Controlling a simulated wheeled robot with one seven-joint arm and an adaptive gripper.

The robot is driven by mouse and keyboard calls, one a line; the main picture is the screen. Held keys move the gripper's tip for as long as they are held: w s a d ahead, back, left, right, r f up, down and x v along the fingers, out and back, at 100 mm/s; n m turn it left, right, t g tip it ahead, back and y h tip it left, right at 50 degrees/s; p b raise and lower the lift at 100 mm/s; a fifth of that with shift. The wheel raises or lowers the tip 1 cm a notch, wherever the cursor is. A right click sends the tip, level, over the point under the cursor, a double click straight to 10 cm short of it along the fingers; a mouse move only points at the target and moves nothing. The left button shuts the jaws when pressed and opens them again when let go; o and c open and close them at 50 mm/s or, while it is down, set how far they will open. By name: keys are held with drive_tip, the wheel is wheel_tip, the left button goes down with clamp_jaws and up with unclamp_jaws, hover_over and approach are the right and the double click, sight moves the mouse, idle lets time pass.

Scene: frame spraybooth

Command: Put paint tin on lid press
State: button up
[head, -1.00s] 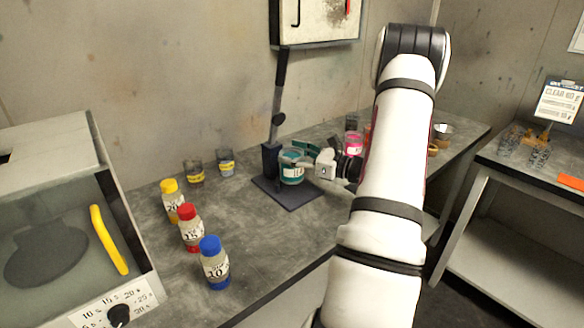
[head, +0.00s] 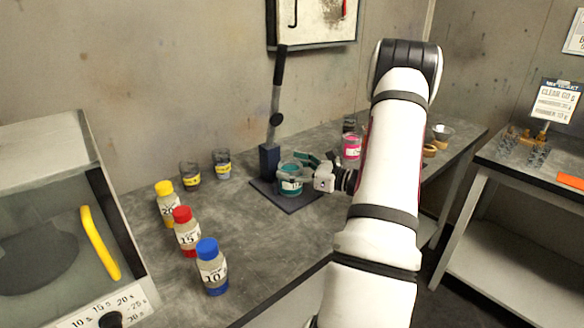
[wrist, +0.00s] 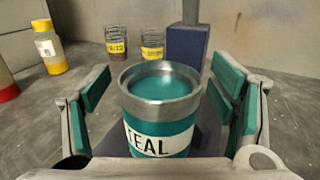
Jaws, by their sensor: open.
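The paint tin (head: 290,182) is teal with a white label reading TEAL and a metal rim. It stands upright on the dark base plate of the lid press (head: 292,204), in front of the press post. In the wrist view the tin (wrist: 160,110) sits between my open fingers, with a gap visible on both sides. My gripper (head: 308,172) is open around the tin from the right; it also shows in the wrist view (wrist: 160,100). The press post (wrist: 187,50) stands behind the tin. The press's long lever points up.
Bottles with yellow, red (head: 186,232) and blue caps stand at the left front of the bench. Two small glass jars (head: 190,176) stand behind them. A pink tin (head: 351,147) stands right of the press. The bench's middle left is clear.

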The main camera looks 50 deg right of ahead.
drive_tip(key=shift+s+r, duration=0.1)
drive_tip(key=shift+r, duration=0.1)
drive_tip(key=s+d, duration=0.2)
drive_tip(key=s, duration=1)
drive_tip(key=w+a+r+n+g+y, duration=0.25)
drive_tip(key=a+n+g, duration=0.2)
drive_tip(key=a, duration=0.55)
drive_tip(key=w+a+r+n+g+y, duration=0.2)
drive_tip(key=w+a+r+n+g, duration=0.15)
drive_tip(key=a+n, duration=0.45)
drive_tip(key=w+a+r+n+g+y, duration=0.2)
drive_tip(key=a+r+n+g+y, duration=0.15)
drive_tip(key=a, duration=0.75)
drive_tip(key=s+a+r+n+g+h, duration=0.1)
drive_tip(key=s+a+n+g+h, duration=0.15)
drive_tip(key=a, duration=0.25)
drive_tip(key=s+a+n+g+h, duration=0.1)
drive_tip(key=s+a+n+g, duration=0.15)
drive_tip(key=a, duration=0.25)
drive_tip(key=s+a+r+n+t+h, duration=0.1)
drive_tip(key=s+a+n+h, duration=0.3)
drive_tip(key=s+n+h, duration=0.3)
drive_tip(key=s+n, duration=0.4)
drive_tip(key=n, duration=0.2)
drive_tip(key=shift+t, duration=0.35)
